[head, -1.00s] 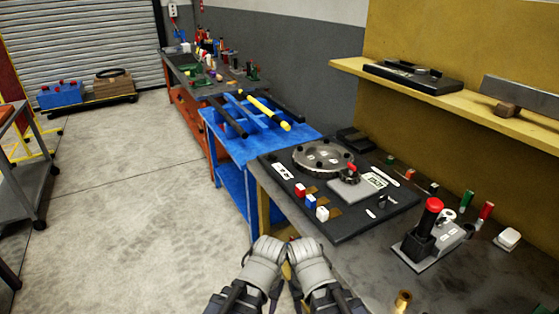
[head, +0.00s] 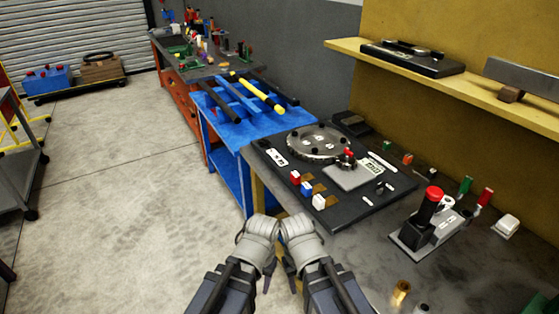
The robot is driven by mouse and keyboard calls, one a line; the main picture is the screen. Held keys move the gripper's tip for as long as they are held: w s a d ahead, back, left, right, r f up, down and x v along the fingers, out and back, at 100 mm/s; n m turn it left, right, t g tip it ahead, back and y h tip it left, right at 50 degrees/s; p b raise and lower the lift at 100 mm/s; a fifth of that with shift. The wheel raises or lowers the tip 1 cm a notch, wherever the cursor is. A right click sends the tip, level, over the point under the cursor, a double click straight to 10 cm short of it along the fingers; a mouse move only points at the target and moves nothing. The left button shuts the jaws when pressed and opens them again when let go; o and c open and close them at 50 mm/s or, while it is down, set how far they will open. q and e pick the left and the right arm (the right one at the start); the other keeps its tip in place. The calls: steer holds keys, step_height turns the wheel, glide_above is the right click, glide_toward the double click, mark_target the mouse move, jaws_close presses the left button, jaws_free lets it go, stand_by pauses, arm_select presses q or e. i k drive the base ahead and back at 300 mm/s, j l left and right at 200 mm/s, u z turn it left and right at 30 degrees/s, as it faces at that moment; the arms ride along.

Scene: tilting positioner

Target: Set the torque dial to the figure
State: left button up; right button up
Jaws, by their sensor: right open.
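A black panel (head: 376,199) lies on the grey bench and carries a round metal disc (head: 318,143) with dark knobs around its rim. Beside the disc, a small dark dial with a red mark (head: 347,158) sits on a light grey plate (head: 354,176). Its figures are too small to read. My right gripper (head: 290,272) is open at the bottom centre, in front of the bench and well short of the panel. My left gripper (head: 266,281) is close beside it, mostly hidden, its jaws unclear. Neither touches the panel.
White, blue and red blocks (head: 306,188) stand at the panel's near left. A red-topped lever unit (head: 428,220) stands to the right, with a brass piece (head: 401,291) nearer me. A yellow shelf (head: 450,82) overhangs the back.

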mark_target(438, 211)
steer(key=z, duration=1.95)
steer(key=k+l, duration=0.1)
steer(key=k, duration=0.15)
steer(key=i+j, duration=0.25)
steer(key=j, duration=0.05)
